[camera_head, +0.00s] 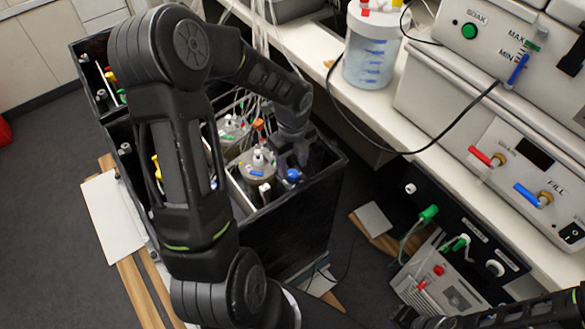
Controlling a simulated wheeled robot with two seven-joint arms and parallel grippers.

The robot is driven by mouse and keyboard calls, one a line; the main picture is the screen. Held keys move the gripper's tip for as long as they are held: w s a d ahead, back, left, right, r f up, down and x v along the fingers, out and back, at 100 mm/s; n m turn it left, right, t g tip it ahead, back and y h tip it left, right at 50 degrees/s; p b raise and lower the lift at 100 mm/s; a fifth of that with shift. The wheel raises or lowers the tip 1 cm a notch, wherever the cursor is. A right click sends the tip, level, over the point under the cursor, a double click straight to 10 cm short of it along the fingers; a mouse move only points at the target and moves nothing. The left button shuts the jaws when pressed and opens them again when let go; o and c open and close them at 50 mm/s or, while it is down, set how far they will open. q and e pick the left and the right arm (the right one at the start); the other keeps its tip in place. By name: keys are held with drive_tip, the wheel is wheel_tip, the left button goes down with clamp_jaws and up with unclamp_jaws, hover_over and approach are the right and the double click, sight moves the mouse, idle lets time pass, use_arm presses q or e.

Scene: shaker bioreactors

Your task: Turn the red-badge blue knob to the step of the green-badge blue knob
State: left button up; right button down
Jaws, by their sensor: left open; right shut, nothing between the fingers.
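My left gripper (290,158) is inside the black box (285,225), reaching down from above. It is open, with its fingers right by a blue knob (293,175); I cannot tell whether they touch it. Its badge cannot be made out, nor the step it is set to. Vessel lids with small coloured parts, including a white-topped lid (258,165), show beside the gripper. My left arm hides much of the box, and I cannot pick out a second blue knob with a badge there. My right gripper (418,318) is at the bottom edge, shut and empty, away from the box.
A bench with a grey control unit (480,115) runs along the right, with red (487,157) and blue (533,196) valve levers. A clear bottle (372,50) stands on the bench. A black cable (400,152) hangs over the bench edge. Tubes rise from the box behind my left gripper.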

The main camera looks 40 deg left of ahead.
sight(293, 175)
use_arm(q)
drive_tip(key=shift+f, duration=1.35)
clamp_jaws()
